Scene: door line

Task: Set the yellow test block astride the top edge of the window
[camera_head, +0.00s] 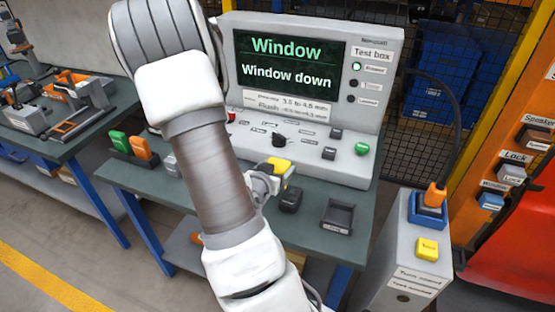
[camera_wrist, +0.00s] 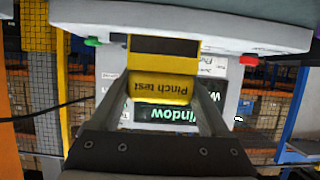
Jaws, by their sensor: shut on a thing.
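The yellow test block (camera_head: 281,165) is in my gripper (camera_head: 272,174), above the green bench in front of the test box. In the wrist view the block (camera_wrist: 160,86) reads "Pinch test" and sits between the two fingers of my gripper (camera_wrist: 160,98), which is shut on it. The test box (camera_head: 388,68) has a screen (camera_head: 290,62) reading "Window" and "Window down". I cannot make out the window or its top edge in either view. My arm hides part of the bench and the test box's left side.
The green bench (camera_head: 300,235) carries a black tray (camera_head: 337,216) and a dark block (camera_head: 290,199). A grey pedestal (camera_head: 385,265) at right bears a yellow button (camera_head: 427,249) and an orange-handled tool (camera_head: 435,194). A red panel (camera_head: 515,240) stands beyond. Another bench (camera_head: 60,125) is at left.

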